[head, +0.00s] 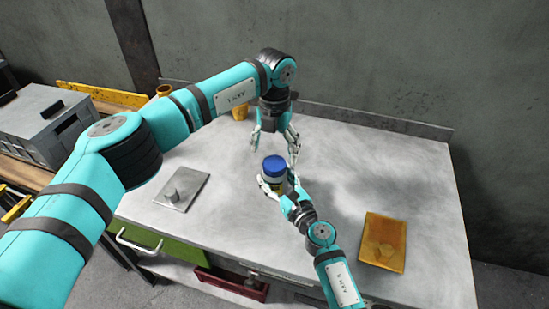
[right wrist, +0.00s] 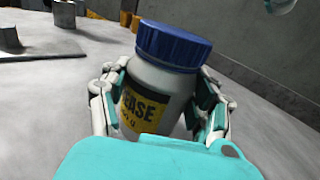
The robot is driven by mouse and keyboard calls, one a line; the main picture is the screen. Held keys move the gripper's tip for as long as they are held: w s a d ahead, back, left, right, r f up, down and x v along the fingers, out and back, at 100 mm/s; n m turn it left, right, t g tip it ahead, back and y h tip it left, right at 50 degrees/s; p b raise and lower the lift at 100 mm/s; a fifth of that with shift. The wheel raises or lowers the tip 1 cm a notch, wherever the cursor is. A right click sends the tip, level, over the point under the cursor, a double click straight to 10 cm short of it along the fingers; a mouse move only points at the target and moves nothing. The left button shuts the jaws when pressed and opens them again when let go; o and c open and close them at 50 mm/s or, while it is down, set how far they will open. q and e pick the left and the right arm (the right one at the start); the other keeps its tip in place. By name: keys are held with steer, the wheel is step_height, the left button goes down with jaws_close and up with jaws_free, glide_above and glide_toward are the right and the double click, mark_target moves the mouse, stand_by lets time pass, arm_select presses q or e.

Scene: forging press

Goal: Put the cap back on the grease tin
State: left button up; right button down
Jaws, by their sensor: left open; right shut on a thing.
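The grease tin (right wrist: 155,97) is a white container with a yellow and black label reading "GREASE". The blue cap (right wrist: 173,46) sits on its top and looks slightly tilted with the tin in the right wrist view. In the head view the blue cap (head: 273,164) is near the middle of the table. My right gripper (head: 277,188) is shut around the tin's body, with a finger on each side (right wrist: 160,105). My left gripper (head: 273,143) is open and empty, pointing down just behind and above the cap, apart from it.
A grey plate with a round knob (head: 182,189) lies left on the grey table (head: 350,160). An orange-brown plate (head: 383,242) lies right. A yellow cup (head: 240,111) stands at the back. A grey box (head: 45,125) stands far left. The table's right part is mostly clear.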

arm_select(q)
step_height(320, 180, up, 8)
steer(key=shift+f, duration=0.15)
arm_select(e)
steer(key=shift+c, duration=1)
jaws_free()
steer(key=v, duration=1.2)
